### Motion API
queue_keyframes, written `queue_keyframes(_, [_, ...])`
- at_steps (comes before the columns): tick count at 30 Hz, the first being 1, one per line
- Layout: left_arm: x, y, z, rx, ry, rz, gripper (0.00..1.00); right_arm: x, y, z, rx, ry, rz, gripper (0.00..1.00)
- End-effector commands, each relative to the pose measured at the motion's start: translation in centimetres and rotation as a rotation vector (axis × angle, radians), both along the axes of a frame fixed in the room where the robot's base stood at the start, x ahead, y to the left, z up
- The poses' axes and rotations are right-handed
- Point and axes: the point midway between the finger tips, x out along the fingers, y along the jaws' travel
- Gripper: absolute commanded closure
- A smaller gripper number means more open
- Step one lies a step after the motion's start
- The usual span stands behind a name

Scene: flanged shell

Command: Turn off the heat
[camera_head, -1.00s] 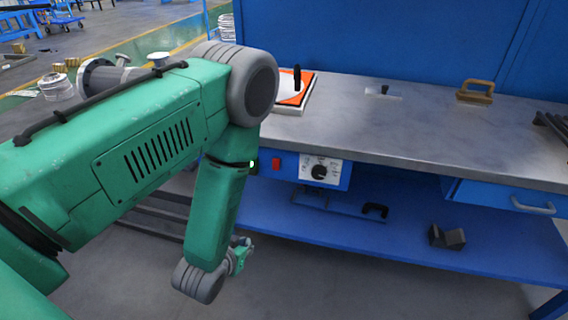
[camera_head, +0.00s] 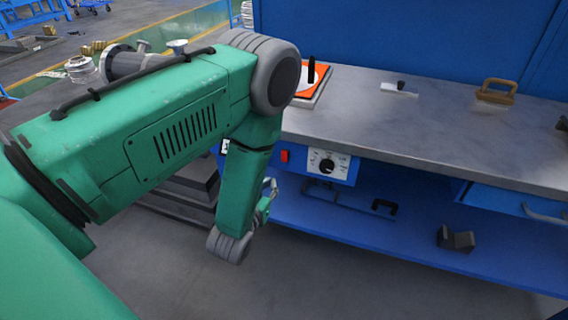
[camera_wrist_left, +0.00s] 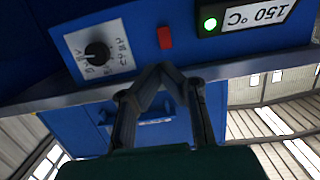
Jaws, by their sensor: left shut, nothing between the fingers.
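A blue control box hangs under the bench top. It carries a white dial plate (camera_head: 342,168) with a black knob (camera_head: 327,166) and a red switch (camera_head: 284,156). My left gripper (camera_head: 271,188) is below and slightly left of the red switch in the head view. In the wrist view its fingertips (camera_wrist_left: 157,69) meet, empty and apart from the switch. The knob's exact setting is too small to read.
An orange-topped plate (camera_head: 318,72) with a black upright handle stands on the grey bench (camera_head: 430,130). A brown handled block (camera_head: 496,92) lies farther right. A blue lower shelf (camera_head: 400,232) holds dark blocks (camera_head: 455,239). A blue drawer (camera_head: 515,200) is at right.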

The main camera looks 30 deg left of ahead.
Motion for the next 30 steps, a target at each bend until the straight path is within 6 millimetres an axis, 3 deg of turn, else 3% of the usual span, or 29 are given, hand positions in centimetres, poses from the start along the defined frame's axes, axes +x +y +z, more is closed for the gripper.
queue_keyframes(9, [6.6, 1.9, -1.3, -0.002, -0.005, 0.001, 1.00, 0.0, 0.0, -1.1, 0.000, 0.000, 0.000, 0.60])
queue_keyframes(15, [9.7, 2.4, -1.8, 0.001, -0.002, 0.001, 1.00, 0.0, 0.0, -1.6, 0.000, 0.000, 0.001, 0.60])
queue_keyframes(21, [11.0, 2.6, -1.9, 0.001, -0.001, 0.001, 1.00, 0.0, 0.0, -1.8, 0.000, 0.000, 0.000, 0.60])
queue_keyframes(30, [11.1, 2.9, -2.0, -0.001, 0.000, 0.001, 1.00, 0.0, 0.0, -1.7, 0.000, 0.000, 0.000, 0.60])
